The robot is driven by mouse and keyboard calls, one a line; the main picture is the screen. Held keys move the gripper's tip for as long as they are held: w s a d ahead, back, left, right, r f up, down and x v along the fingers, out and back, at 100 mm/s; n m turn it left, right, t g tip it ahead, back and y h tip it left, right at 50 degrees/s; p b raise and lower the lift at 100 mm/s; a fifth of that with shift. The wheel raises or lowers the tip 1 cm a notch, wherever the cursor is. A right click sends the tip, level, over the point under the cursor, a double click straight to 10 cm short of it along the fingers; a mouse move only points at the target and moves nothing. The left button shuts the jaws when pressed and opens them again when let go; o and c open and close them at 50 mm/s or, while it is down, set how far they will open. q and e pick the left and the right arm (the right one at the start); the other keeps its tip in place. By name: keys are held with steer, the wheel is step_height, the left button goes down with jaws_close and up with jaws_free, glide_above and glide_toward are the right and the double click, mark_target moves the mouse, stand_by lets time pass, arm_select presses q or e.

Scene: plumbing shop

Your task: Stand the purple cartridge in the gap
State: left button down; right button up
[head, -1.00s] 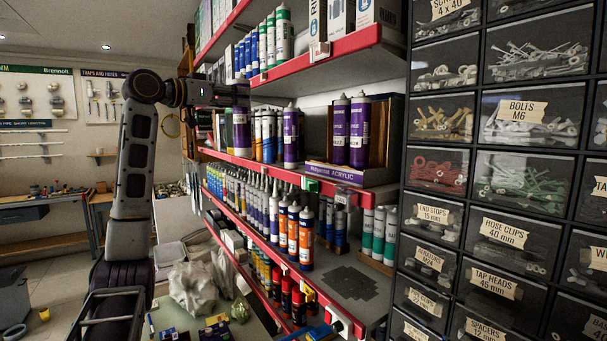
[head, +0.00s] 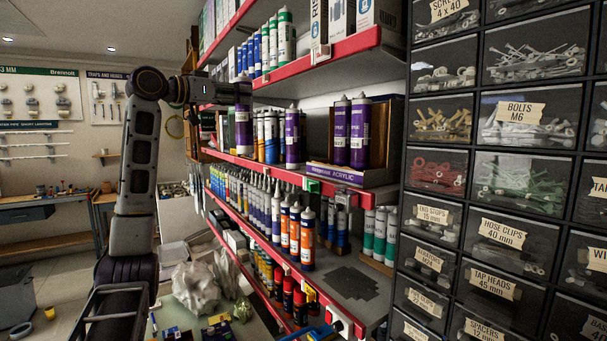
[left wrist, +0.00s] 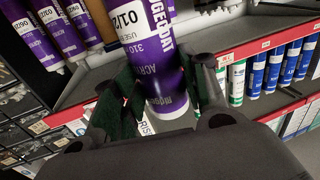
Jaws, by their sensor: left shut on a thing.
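My left gripper (head: 238,92) is shut on a purple cartridge (head: 243,130) with a white label band. It holds the cartridge upright by its upper part, at the front of the middle shelf. In the left wrist view the cartridge (left wrist: 160,55) is between the dark fingers (left wrist: 165,95). I cannot tell whether its base touches the shelf. Two purple cartridges (head: 350,132) stand in a display tray (head: 335,173). Another purple cartridge (head: 291,138) stands left of them, with an open gap (head: 317,140) between. My right gripper is not in view.
Blue, orange and white cartridges (head: 268,135) stand close by the held one on the same red-edged shelf (head: 275,174). The upper shelf (head: 320,55) hangs over this row. A black drawer cabinet (head: 500,160) stands at right.

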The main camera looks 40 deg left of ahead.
arm_select(q)
steer(key=shift+w+d+f+p, duration=0.55)
steer(key=shift+w+d+p, duration=0.45)
steer(key=shift+w, duration=2.15)
steer(key=shift+w+d+f+p, duration=0.6)
steer(key=shift+w+d+p, duration=0.35)
steer(key=shift+w, duration=2.2)
steer(key=shift+w+d+f+p, duration=0.65)
steer(key=shift+w+p, duration=0.5)
steer(key=shift+w, duration=2)
steer(key=shift+d, duration=0.1)
steer(key=shift+f, duration=1.3)
steer(key=shift+w+f, duration=0.15)
steer(key=shift+f, duration=0.3)
